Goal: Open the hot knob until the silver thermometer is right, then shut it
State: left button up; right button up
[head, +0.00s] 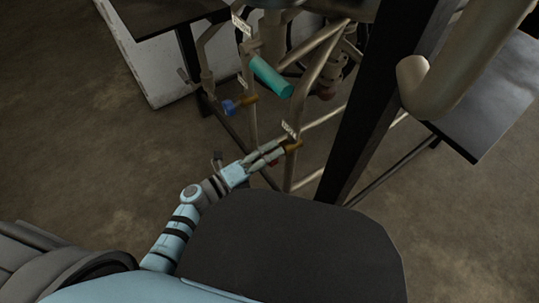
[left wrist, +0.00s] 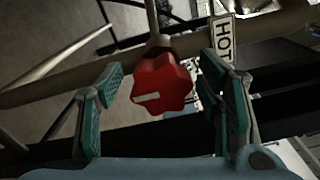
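The hot knob is red and lobed with a pale mark on its face; it shows large in the left wrist view (left wrist: 162,84), beside a tag reading HOT (left wrist: 223,38). In the head view only a little red of the knob (head: 274,162) shows by my left gripper (head: 277,154). In the left wrist view my left gripper (left wrist: 163,75) is open, its teal-padded fingers on either side of the knob with gaps between. I cannot make out the silver thermometer in either view. My right gripper is not in view.
A blue knob (head: 230,107) sits on another pipe to the left. A teal cylinder (head: 271,76) is above the left gripper among tan pipes. A thick black post (head: 385,90) and a dark table (head: 490,100) stand to the right. Bare floor lies left.

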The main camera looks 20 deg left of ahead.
pick_arm(q)
jog(key=v, duration=1.2)
